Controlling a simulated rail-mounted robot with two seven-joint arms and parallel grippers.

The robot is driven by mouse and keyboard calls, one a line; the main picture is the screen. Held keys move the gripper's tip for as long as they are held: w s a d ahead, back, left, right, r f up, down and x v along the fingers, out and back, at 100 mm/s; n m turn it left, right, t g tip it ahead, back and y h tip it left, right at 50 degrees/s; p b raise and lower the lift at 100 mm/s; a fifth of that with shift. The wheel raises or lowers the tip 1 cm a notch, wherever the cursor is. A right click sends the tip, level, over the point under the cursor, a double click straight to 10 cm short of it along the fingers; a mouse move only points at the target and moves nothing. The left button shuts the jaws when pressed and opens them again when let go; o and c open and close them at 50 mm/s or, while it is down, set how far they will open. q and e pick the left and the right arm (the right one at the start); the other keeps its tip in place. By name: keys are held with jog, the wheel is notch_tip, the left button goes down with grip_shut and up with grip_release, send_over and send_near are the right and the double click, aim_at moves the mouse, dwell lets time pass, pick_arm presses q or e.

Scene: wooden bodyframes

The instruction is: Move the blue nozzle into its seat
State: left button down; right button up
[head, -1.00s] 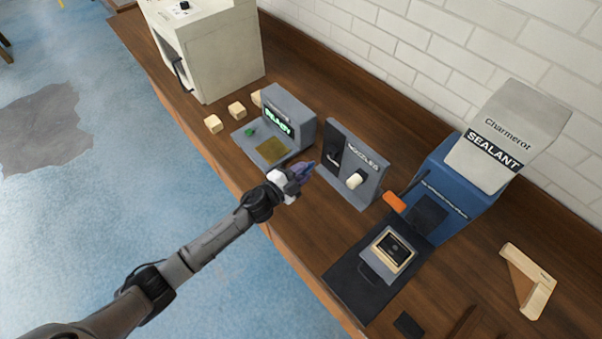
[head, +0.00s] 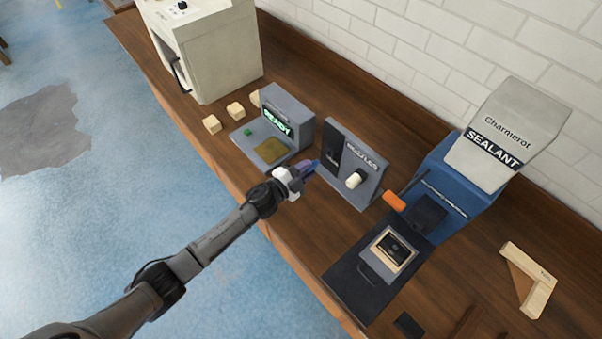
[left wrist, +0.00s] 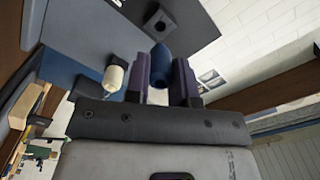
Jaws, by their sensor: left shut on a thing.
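My left gripper (head: 303,171) is shut on the blue nozzle (left wrist: 160,66); its purple fingers sit on both sides of the nozzle in the left wrist view. In the head view the blue nozzle (head: 314,163) shows only as a small tip, close in front of the dark left part of the grey nozzles holder (head: 367,188). I cannot tell whether the tip touches the holder. A white nozzle (head: 354,180) sits on the right side of the holder and also shows in the left wrist view (left wrist: 114,78). My right gripper is not in view.
A grey device reading READY (head: 290,113) stands left of the holder, with small wooden blocks (head: 235,110) beyond. The blue sealant machine (head: 462,196), with an orange-handled lever (head: 394,201), stands to the right. The wooden bench edge (head: 290,252) runs below my arm.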

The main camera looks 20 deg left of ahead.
aim_at(315, 163)
pick_arm(q)
jog(key=shift+b+x, duration=0.45)
jog(key=shift+x, duration=1.15)
dwell(0.4)
dwell(0.5)
jog(key=shift+x, duration=0.75)
jog(key=shift+w+d+b, duration=0.25)
jog(key=shift+w+b, duration=0.2)
jog(key=shift+w, duration=0.15)
jog(key=c, duration=0.9)
grip_release()
